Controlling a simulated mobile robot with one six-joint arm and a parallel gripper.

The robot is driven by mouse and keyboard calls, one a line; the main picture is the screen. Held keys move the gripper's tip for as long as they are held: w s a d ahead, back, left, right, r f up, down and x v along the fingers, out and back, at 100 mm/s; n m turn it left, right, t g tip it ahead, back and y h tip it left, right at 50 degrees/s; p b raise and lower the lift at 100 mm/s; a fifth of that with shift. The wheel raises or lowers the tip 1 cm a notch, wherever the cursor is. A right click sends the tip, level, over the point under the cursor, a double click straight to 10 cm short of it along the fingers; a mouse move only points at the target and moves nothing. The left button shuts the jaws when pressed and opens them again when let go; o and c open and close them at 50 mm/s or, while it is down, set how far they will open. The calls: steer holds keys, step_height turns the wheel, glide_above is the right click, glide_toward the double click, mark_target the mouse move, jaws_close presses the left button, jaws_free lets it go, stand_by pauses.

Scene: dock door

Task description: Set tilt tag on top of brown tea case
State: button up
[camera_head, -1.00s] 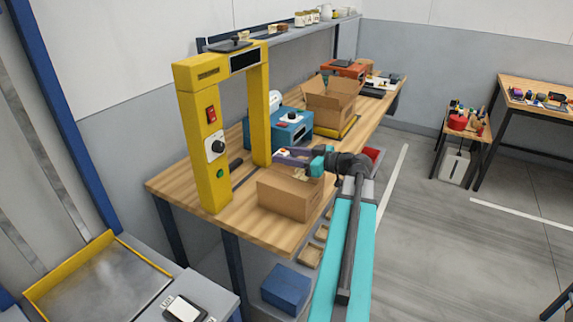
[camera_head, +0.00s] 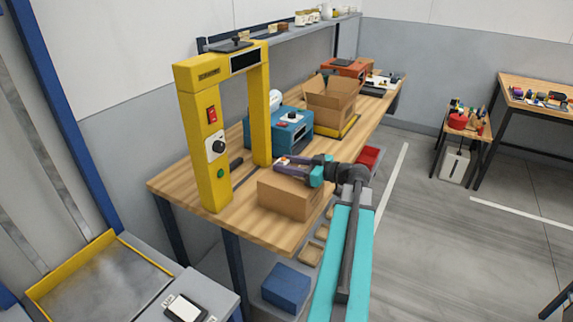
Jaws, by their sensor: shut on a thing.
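The brown tea case (camera_head: 288,198) is a closed cardboard box on the wooden bench, in front of the yellow arch. My gripper (camera_head: 284,163) is low over the back of the case's top, its dark fingers pointing left. It is shut on a small white tag with a red-orange mark, the tilt tag (camera_head: 283,160), at the fingertips. I cannot tell whether the tag touches the case top. My gripper and wrist hide part of the case's top.
The yellow arch (camera_head: 215,140) stands just left of the case. A blue machine (camera_head: 280,135) and an open carton (camera_head: 330,100) stand behind. A red bin (camera_head: 368,158) is at the bench's right edge. Bare wood (camera_head: 240,225) shows at the bench's near left.

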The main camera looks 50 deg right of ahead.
steer(key=o, duration=1.1)
steer(key=shift+f, duration=0.1)
steer(key=shift+s, duration=0.1)
steer(key=b+v, duration=0.2)
steer(key=v, duration=0.9)
steer(key=shift+s+r, duration=0.25)
steer(key=shift+s, duration=0.15)
steer(key=shift+s, duration=0.1)
